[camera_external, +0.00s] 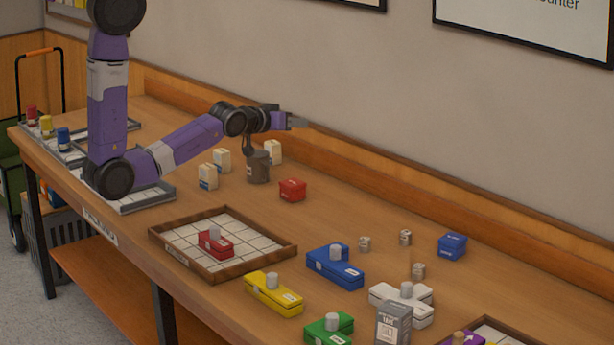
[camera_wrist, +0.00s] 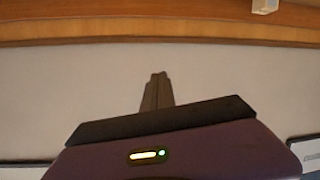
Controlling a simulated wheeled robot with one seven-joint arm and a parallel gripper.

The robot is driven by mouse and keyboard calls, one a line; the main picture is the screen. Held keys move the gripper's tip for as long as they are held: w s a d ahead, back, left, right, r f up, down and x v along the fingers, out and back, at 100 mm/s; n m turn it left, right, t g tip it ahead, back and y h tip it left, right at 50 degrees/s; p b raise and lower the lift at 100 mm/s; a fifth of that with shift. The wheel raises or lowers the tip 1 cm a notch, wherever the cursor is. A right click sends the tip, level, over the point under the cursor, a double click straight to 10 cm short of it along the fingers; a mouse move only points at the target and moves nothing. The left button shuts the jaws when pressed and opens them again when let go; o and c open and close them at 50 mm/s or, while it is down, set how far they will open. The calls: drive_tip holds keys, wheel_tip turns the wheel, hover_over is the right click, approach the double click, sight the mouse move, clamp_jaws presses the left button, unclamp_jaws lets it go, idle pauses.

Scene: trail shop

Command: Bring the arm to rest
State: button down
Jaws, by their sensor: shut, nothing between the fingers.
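My gripper (camera_external: 297,122) is at the end of my purple and grey arm, in the upper middle of the external view. It points right, toward the wall, above the back of the wooden counter. It touches no object that I can see. In the wrist view my gripper (camera_wrist: 158,78) shows its two dark fingers together, with nothing between them. Behind the fingers is only the plain wall.
Below my wrist stand a dark canister (camera_external: 258,167), cream cartons (camera_external: 208,177) and a red box (camera_external: 292,190). A wooden-framed grid tray (camera_external: 273,255) holds a red piece (camera_external: 214,243). Yellow (camera_external: 272,295), blue (camera_external: 335,267), green (camera_external: 328,329) and white (camera_external: 401,302) knobbed blocks lie to the right.

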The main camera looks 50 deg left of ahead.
drive_tip(key=s+d+m+b, duration=0.1)
drive_tip(key=s+d, duration=0.1)
drive_tip(key=s, duration=1.7)
drive_tip(key=s+d+r+m+h+b, duration=0.1)
drive_tip(key=s+d+m+b, duration=0.1)
drive_tip(key=s, duration=1.6)
drive_tip(key=shift+s+d+r+m+h+b, duration=0.3)
drive_tip(key=shift+s+d, duration=0.05)
drive_tip(key=shift+d, duration=0.3)
